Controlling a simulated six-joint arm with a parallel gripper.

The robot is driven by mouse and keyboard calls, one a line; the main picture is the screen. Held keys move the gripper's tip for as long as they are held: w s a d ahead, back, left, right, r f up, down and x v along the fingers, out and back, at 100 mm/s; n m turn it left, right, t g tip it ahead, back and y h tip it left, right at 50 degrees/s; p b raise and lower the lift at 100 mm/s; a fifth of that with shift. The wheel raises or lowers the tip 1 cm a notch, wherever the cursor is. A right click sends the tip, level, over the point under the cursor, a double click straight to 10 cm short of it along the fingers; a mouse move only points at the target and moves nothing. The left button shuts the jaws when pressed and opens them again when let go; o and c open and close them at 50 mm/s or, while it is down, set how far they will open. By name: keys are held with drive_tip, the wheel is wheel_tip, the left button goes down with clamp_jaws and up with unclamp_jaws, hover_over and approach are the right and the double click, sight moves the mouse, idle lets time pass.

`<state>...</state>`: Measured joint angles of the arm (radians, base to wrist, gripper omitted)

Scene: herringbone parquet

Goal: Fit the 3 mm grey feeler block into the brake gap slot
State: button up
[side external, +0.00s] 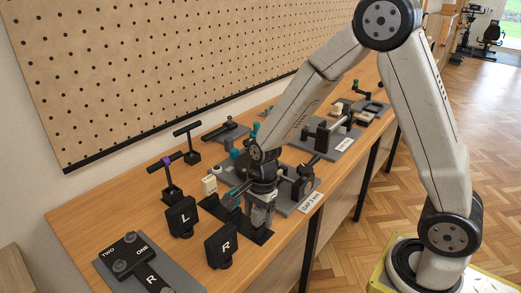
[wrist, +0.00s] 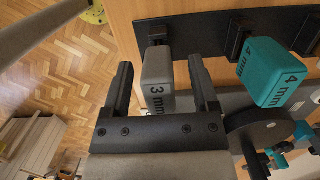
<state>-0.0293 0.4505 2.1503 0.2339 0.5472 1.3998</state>
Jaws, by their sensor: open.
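The grey feeler block (wrist: 157,97), marked "3 mm", stands at the black rack strip (wrist: 205,30) in the wrist view. My gripper (wrist: 160,66) has one finger on each side of it; the jaws are open, with visible space beside the block. In the side view my gripper (side external: 262,200) points down over the black strip (side external: 250,232), and its fingers largely hide the block. The brake fixture (side external: 301,185) with a "GAP 3 mm" label (side external: 311,202) stands just right of my gripper. Its dark disc (wrist: 258,130) shows in the wrist view. The slot itself cannot be made out.
A teal "4 mm" block (wrist: 270,72) stands close beside the grey one. Black L (side external: 182,217) and R (side external: 221,246) paddles stand nearby. Another fixture (side external: 325,135) is farther along the bench. A pegboard (side external: 170,70) rises behind.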

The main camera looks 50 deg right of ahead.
sight(258, 208)
drive_tip(key=shift+c, duration=0.2)
clamp_jaws()
drive_tip(key=shift+r, duration=0.1)
drive_tip(key=shift+r, duration=1.9)
